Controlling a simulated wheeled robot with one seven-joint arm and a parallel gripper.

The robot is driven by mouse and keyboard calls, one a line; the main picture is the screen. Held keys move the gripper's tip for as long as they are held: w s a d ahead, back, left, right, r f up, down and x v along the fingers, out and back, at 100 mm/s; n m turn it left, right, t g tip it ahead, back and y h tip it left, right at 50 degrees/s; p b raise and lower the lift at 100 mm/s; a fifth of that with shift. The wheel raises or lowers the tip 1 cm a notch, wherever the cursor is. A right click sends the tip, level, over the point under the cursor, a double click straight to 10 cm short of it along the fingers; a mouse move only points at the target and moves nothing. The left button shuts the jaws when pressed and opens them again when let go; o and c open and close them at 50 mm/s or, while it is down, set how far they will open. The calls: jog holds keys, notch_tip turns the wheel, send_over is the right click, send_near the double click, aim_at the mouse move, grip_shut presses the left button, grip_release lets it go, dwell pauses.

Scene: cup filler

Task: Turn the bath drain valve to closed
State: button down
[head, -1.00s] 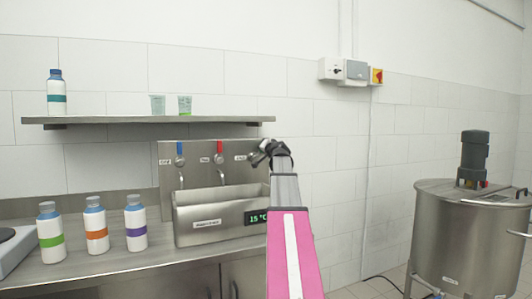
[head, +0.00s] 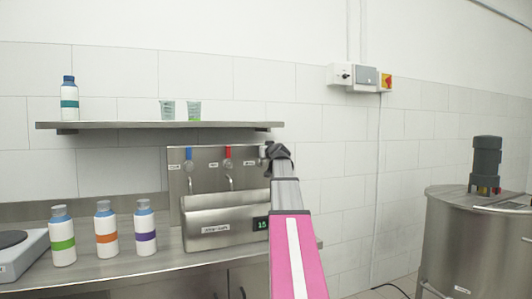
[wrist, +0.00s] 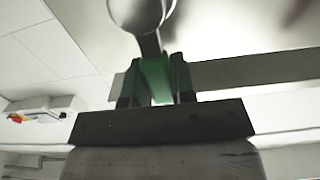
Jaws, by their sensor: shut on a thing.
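The water bath (head: 225,222) is a steel basin on the counter, with a lit display on its front. On the panel behind it, the blue lever (head: 188,154) and red lever (head: 228,152) point up. My gripper (head: 277,150) is at the right end of the panel and hides most of the third valve in the head view. In the wrist view, my gripper (wrist: 155,85) has its dark fingers on both sides of a green lever (wrist: 157,78) and is shut on it. The lever joins a round metal fitting (wrist: 140,14). The drain label is not readable.
Several capped bottles stand around: three on the counter, including the purple-banded bottle (head: 145,228), one on the shelf (head: 160,125). Two beakers (head: 194,111) are on that shelf, just above my gripper's level. A steel tank (head: 470,240) stands on the right.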

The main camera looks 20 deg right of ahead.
jog(key=shift+a, duration=0.1)
dwell(0.4)
jog(key=c, duration=1)
grip_release()
jog(key=shift+o, duration=0.2)
jog(key=s, duration=1.1)
jog(key=shift+a, duration=0.35)
jog(key=shift+w, duration=0.1)
